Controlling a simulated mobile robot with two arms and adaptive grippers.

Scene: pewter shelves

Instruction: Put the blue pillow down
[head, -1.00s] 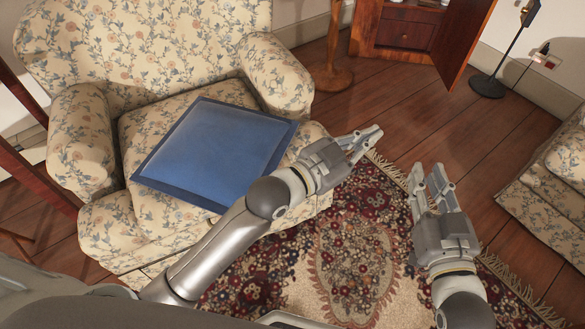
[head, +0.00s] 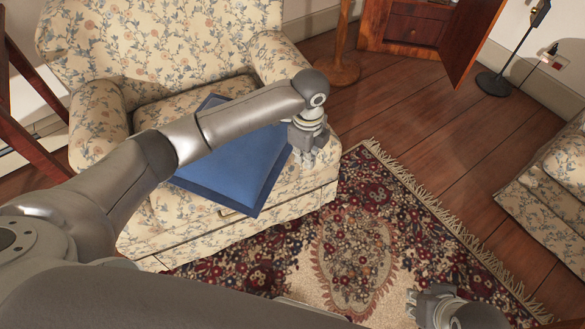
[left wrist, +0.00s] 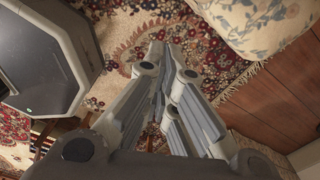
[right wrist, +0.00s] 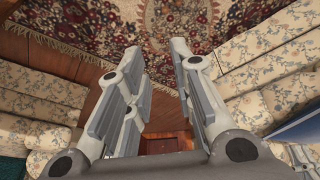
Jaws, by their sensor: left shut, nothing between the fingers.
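The blue pillow (head: 235,180) lies on the seat of the floral armchair (head: 150,55). Its front corner reaches past the seat's front edge, and my left arm crosses over it and hides part of it. A blue edge of the pillow (right wrist: 299,129) also shows at the right of the right wrist view. My left gripper (head: 308,157) is at the pillow's right side, by the seat's front right corner, pointing down. Its fingers (left wrist: 162,62) are together with nothing between them. My right gripper (head: 428,298) is low over the rug, apart from the pillow; its fingers (right wrist: 158,60) are spread and empty.
A patterned rug (head: 360,245) covers the floor in front of the armchair. A second floral seat (head: 550,195) stands at the right edge. A wooden cabinet (head: 415,28), a wooden stand (head: 338,65) and a black lamp base (head: 494,83) are at the back. Bare floorboards lie between.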

